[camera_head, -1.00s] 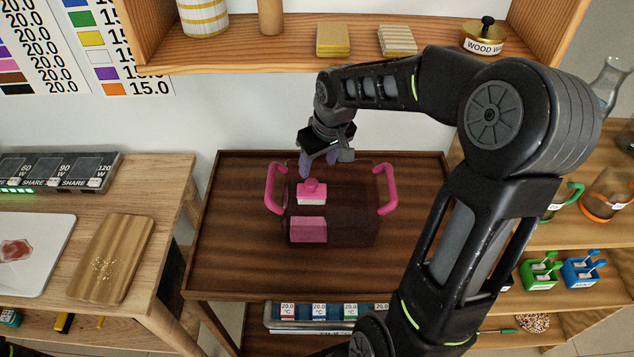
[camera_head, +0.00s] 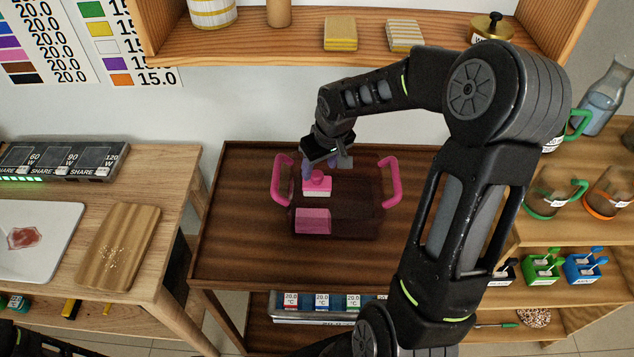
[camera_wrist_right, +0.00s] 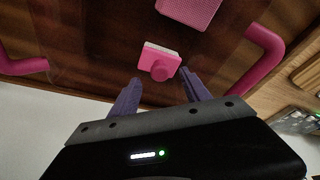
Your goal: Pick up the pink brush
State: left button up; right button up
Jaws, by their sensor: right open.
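The pink brush (camera_head: 317,186) has a round pink knob on top and a white lower edge. It sits in a dark, see-through tray with pink handles (camera_head: 391,182) on the brown table. In the right wrist view the brush (camera_wrist_right: 160,60) lies just beyond my fingertips, its knob facing me. My right gripper (camera_head: 319,168) is open and empty, just behind and above the brush. In the right wrist view its purple fingers (camera_wrist_right: 160,78) are spread to either side of the knob, and I see no contact. My left gripper is out of view.
A pink block (camera_head: 313,221) lies in the same tray, in front of the brush. The tray's handles rise on both sides. A wooden shelf (camera_head: 370,55) hangs behind, and the brown table (camera_head: 240,245) is clear around the tray.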

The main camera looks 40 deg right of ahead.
aim_at(317, 174)
jog(key=shift+x, duration=1.5)
grip_shut()
